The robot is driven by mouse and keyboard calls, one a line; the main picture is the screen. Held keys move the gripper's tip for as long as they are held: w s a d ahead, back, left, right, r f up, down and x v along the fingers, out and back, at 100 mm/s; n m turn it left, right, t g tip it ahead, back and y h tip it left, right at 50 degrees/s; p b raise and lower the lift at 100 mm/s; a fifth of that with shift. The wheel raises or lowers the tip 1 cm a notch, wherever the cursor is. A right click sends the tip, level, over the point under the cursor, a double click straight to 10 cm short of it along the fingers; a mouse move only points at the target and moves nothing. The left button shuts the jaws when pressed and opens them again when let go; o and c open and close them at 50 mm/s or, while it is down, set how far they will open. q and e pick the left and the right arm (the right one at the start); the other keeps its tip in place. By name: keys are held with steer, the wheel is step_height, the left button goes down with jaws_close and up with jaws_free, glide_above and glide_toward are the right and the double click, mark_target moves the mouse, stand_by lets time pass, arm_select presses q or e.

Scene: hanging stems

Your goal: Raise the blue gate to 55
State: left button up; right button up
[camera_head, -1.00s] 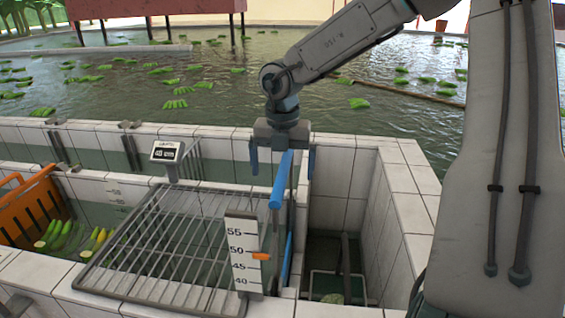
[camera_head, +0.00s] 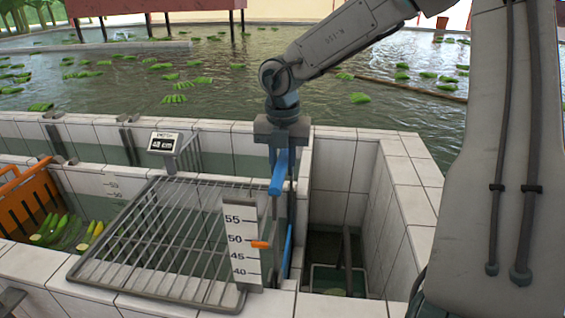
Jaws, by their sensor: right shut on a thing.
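The blue gate (camera_head: 288,252) stands upright in its slot beside the metal rack, with a blue bar handle (camera_head: 278,180) at its top. My right gripper (camera_head: 284,150) points down from above and is shut on the blue handle. The white scale (camera_head: 242,262) in front is marked 40, 45, 50 and 55. Its orange pointer (camera_head: 261,244) sits a little below the 50 mark. A small display (camera_head: 164,142) on a post behind the rack appears to read 48 cm. My left gripper is not in view.
A metal rack (camera_head: 160,240) spans the tiled basin left of the gate. An orange crate (camera_head: 28,200) stands at the far left near floating bananas (camera_head: 62,228). A deep tiled well (camera_head: 338,215) lies right of the gate. The large pool fills the back.

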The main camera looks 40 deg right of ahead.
jaws_close()
steer(key=shift+r+p, duration=0.75)
steer(key=shift+r, duration=1.7)
steer(key=shift+f, duration=0.1)
stand_by(0.4)
steer(key=o, duration=2)
jaws_free()
